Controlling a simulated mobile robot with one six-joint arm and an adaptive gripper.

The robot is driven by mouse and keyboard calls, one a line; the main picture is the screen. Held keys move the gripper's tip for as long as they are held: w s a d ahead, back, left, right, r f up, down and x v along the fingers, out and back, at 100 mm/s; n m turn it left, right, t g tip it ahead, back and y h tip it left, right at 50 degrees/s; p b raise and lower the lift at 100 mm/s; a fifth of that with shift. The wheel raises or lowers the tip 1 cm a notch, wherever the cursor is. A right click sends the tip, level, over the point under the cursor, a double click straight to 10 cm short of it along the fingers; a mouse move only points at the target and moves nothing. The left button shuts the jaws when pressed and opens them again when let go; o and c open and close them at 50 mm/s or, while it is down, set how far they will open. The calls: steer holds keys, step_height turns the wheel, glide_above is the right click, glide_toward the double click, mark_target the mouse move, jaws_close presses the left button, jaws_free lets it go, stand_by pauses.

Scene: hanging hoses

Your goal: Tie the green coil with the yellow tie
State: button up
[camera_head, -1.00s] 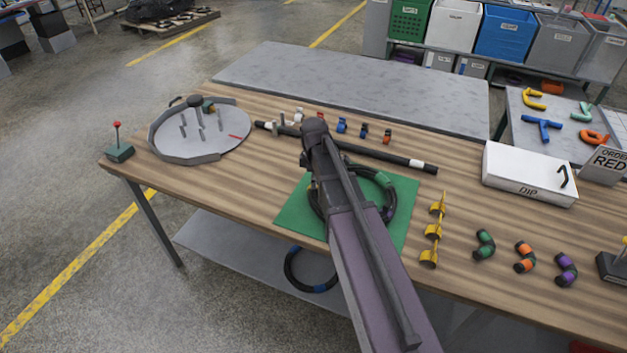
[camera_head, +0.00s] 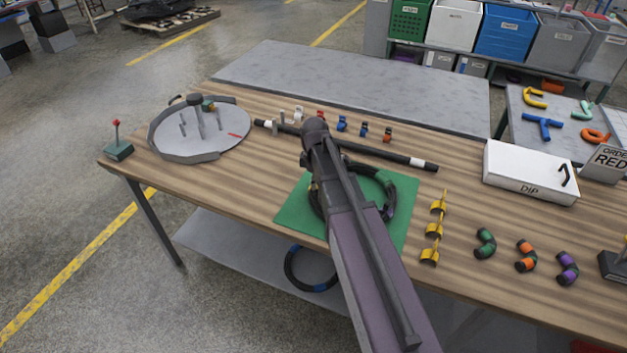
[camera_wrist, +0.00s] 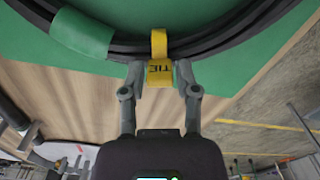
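The green coil, a black hose ring with a green band, lies on the green mat (camera_head: 292,213). Part of the coil (camera_head: 391,196) shows beside my arm in the head view. In the wrist view its black strands (camera_wrist: 215,38) and green band (camera_wrist: 82,32) cross the top. The yellow tie (camera_wrist: 159,44) lies across the strands to the right of the band, with its TIE tab towards me. My gripper (camera_wrist: 160,78) has its fingertips at both sides of the tab, closed on it. Whether the tie is fastened underneath is hidden. My arm hides the gripper in the head view.
Yellow clips (camera_head: 435,230) stand right of the mat, with several coloured hose pieces (camera_head: 485,244) beyond. A black rod (camera_head: 388,155) lies behind the coil. A round grey tray (camera_head: 190,145) is at left, and a white DIP box (camera_head: 528,172) at right. Another hose ring (camera_head: 297,279) hangs below the front edge.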

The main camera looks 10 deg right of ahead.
steer(key=shift+o, duration=0.7)
steer(key=shift+r, duration=0.15)
